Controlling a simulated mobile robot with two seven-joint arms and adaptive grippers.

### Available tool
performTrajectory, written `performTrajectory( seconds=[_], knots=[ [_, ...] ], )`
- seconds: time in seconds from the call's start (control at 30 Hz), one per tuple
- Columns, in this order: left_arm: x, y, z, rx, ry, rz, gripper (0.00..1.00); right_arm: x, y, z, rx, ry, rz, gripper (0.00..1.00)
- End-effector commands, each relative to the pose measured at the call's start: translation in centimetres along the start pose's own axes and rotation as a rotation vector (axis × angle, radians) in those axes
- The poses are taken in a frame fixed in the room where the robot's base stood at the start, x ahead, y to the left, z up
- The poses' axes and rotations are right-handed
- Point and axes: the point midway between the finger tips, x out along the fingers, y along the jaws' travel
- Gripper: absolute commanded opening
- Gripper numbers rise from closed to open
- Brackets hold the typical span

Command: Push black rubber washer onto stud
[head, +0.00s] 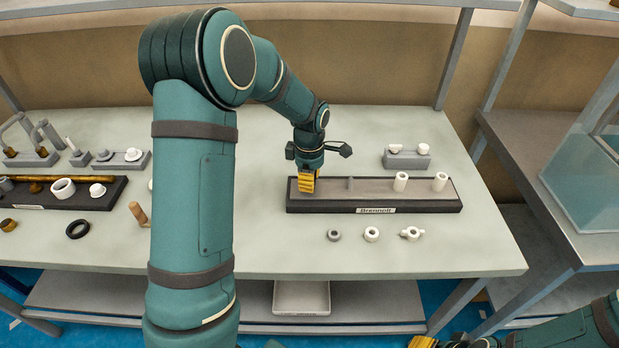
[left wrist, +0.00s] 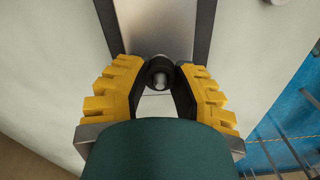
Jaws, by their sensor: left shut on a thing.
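My left gripper (head: 307,184) is low over the left end of a dark tray (head: 375,207) with a grey top. In the left wrist view its yellow-padded fingers (left wrist: 159,82) are shut on a black rubber washer (left wrist: 158,62). A grey stud (left wrist: 161,80) shows in the middle of the washer, between the fingers. I cannot tell how far down the stud the washer sits. The head view hides the washer behind the gripper. A yellow part of my right gripper (head: 424,342) shows at the bottom edge; its fingers are mostly out of frame.
A short grey stud (head: 350,183) and white cylinders (head: 400,181) stand further right on the tray. Loose rings (head: 371,234) lie in front of it. A small grey block (head: 406,160) with white parts stands behind. Another loaded dark tray (head: 60,203) is at left.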

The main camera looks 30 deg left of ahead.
Motion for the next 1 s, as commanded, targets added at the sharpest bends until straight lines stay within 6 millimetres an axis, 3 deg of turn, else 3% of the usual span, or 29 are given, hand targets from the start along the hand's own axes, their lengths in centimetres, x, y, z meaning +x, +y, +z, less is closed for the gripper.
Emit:
performTrajectory(
  seconds=[0.6, 0.63, 0.7, 1.0],
  knots=[
    [1.5, 0.0, 0.0, 0.0, 0.0, 0.0, 0.1, 0.8, 0.3, 0.1, 0.0, 0.0, 0.0, 0.47],
    [1.5, 0.0, 0.0, 0.0, 0.0, 0.001, 0.31, 0.8, 0.3, 0.1, 0.0, 0.0, 0.0, 0.47],
    [1.4, 0.0, 0.0, 0.0, 0.0, 0.0, 0.56, 0.8, 0.3, 0.1, 0.0, 0.0, 0.0, 0.47],
    [1.4, 0.0, 0.0, 0.0, 0.0, 0.001, 0.58, 0.8, 0.3, 0.1, 0.0, 0.0, 0.0, 0.47]
  ],
)
